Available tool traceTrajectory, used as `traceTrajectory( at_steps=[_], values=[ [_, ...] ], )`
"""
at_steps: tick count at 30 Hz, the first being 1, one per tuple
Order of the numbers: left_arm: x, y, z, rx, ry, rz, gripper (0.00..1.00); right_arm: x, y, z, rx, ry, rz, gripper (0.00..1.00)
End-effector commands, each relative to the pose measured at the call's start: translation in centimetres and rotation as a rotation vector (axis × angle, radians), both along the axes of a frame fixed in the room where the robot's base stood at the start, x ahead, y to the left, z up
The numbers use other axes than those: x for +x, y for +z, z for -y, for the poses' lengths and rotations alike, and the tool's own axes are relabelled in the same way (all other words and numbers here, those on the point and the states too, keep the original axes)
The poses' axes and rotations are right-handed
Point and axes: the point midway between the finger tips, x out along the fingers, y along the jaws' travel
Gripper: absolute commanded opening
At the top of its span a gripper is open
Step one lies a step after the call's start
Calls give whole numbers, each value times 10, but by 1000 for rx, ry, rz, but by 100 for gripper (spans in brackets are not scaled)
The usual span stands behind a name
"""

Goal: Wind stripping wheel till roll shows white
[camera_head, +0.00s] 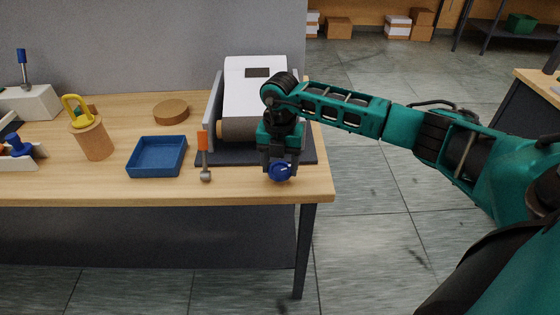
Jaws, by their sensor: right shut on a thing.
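A web inkjet unit with a white sheet (255,92) on its sloped top stands at the right end of the wooden table. A grey-brown roll (238,129) lies across its front, partly hidden by my right arm. I see no white on the part of the roll that shows. A blue stripping wheel (280,172) with a small pale mark is at the unit's front right. My right gripper (280,166) points down and is shut on the wheel. My left gripper is not in view.
On the table (110,186) are a blue tray (158,157), an orange-handled tool (203,142), a round brown lid (171,112) and a wooden cup (92,138) with a yellow-handled tool. The table's right edge is close to my right gripper.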

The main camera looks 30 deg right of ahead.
Motion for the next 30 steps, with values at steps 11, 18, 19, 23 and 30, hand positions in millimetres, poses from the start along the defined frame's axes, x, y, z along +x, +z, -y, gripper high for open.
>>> traceTrajectory(
  at_steps=[11, 18, 19, 23, 30],
  values=[
    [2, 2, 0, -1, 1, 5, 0, 1, 1, 1, -1, -11, 3, 31],
    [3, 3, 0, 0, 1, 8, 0, 1, 1, 1, -1, -10, 3, 77],
    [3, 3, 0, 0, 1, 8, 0, 1, 1, 0, -1, -10, 2, 79],
    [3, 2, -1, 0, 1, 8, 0, 0, 0, 0, -1, -10, 2, 87],
    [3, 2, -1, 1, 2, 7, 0, 1, 3, 0, 0, -9, 1, 87]
  ],
)
